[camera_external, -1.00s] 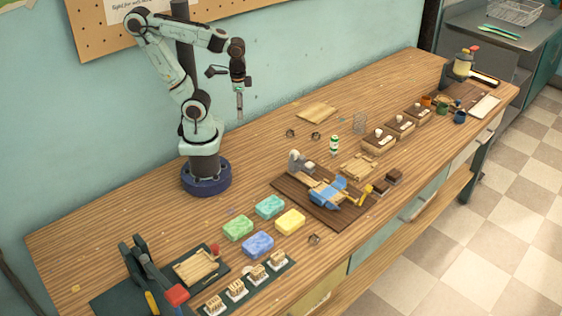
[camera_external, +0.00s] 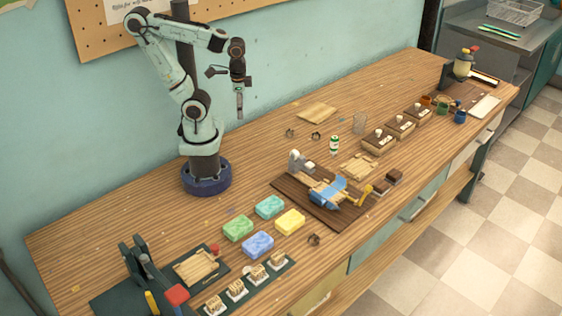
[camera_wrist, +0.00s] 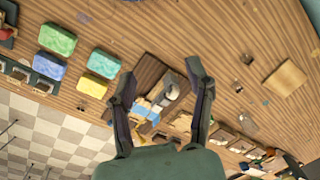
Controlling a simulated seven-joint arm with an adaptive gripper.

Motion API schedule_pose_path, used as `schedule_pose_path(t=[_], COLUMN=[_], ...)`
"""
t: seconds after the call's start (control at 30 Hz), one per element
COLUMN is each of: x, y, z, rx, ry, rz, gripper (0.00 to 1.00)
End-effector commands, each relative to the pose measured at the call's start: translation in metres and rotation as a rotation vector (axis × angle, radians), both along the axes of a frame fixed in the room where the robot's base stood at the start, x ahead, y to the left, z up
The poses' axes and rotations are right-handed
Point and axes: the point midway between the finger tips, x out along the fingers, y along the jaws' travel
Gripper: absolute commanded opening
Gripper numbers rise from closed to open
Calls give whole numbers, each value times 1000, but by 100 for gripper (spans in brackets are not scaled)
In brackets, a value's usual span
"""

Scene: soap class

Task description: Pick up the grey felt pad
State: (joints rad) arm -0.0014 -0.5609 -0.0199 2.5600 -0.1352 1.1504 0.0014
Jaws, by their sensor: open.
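A small, flat greyish patch (camera_external: 231,211) lies on the bench between my base and the green and teal soap bars. It may be the grey felt pad, but it is too small to be sure. A similar patch (camera_wrist: 84,18) shows near the top left of the wrist view. My gripper (camera_external: 239,114) hangs in the air, pointing down, well above the bench and apart from the patch. In the wrist view its two fingers (camera_wrist: 161,77) are spread, with nothing held between them.
Green (camera_external: 238,227), teal (camera_external: 269,206), blue (camera_external: 258,244) and yellow (camera_external: 290,221) soap bars lie beside the patch. A dark board with a blue-and-wood device (camera_external: 327,192) stands right of them. Bare bench lies around my base.

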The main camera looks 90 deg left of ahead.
Motion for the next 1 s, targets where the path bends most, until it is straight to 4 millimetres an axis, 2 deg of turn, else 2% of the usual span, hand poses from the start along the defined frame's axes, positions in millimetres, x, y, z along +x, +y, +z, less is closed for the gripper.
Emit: schedule_pose_path(t=[0.03, 0.1, 0.47, 0.57, 0.63, 0.67, 0.77, 0.87, 0.9, 0.97, 1.0], x=[0, 0, 0, 3, 13, 22, 73, 141, 171, 221, 254], y=[0, 0, 0, 0, 0, 0, -1, 3, 6, 11, 15], z=[0, 0, 0, 0, 1, 5, 42, 82, 95, 111, 118], rx=[0, 0, 0, 1, 10, 21, 110, 261, 335, 462, 550], ry=[0, 0, 1, -6, -41, -73, -252, -377, -406, -426, -423], rz=[0, 0, -20, -144, -325, -423, -800, -1173, -1318, -1527, -1653], gripper=[68, 89, 89, 89, 89, 89, 89, 89, 89, 89, 89])
